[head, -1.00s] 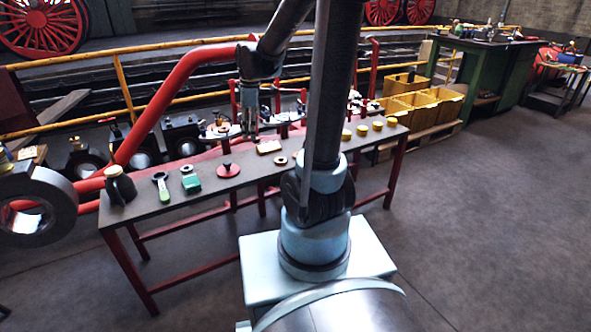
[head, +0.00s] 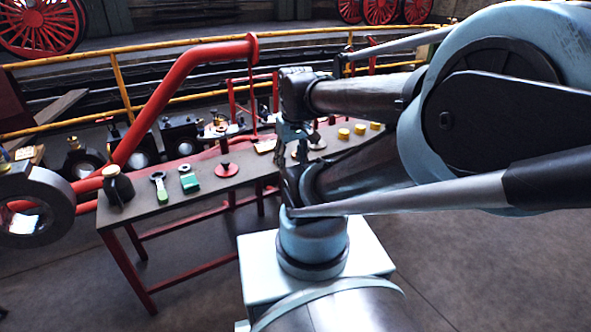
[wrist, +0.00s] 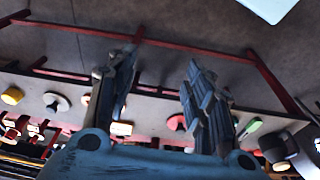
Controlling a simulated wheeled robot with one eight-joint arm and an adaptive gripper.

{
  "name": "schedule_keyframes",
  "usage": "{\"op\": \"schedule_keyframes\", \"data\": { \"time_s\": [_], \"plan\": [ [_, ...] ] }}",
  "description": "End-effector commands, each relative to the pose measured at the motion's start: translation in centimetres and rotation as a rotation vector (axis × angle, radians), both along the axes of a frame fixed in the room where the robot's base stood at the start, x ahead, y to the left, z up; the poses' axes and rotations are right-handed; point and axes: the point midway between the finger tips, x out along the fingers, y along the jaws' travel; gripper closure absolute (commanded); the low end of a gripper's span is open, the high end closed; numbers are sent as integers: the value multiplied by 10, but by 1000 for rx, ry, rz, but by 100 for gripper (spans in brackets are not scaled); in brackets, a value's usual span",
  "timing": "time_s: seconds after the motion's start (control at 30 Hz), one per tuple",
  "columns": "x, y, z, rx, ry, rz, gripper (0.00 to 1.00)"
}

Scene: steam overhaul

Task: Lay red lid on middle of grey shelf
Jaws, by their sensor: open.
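The red lid (head: 226,169), a flat disc with a knob, lies on the grey top of a red-legged bench (head: 140,211), right of a green box. In the wrist view the lid (wrist: 176,122) shows small, partly covered by a finger. No separate grey shelf can be made out; the bench top is the grey surface in view. My gripper (head: 290,180) is to the right of the lid, at the bench's near side, partly merged with my arm in the head view. In the wrist view my gripper (wrist: 160,60) has its fingers apart with nothing between the tips.
On the bench stand a dark flask (head: 118,186), a green-handled tool (head: 160,188), the green box (head: 189,182), a pale block (head: 265,146) and several yellow pieces (head: 344,133). A thick red pipe (head: 165,110) rises behind the bench.

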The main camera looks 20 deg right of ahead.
Motion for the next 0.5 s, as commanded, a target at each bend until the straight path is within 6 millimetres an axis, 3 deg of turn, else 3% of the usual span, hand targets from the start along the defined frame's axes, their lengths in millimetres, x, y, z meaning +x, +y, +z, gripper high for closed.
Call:
{"op": "schedule_keyframes", "data": {
  "time_s": [0.2, 0.5],
  "plan": [
    [-22, -8, -17, 15, -16, -161, 52],
    [-26, -10, -21, 19, -20, -197, 52]
  ]
}}
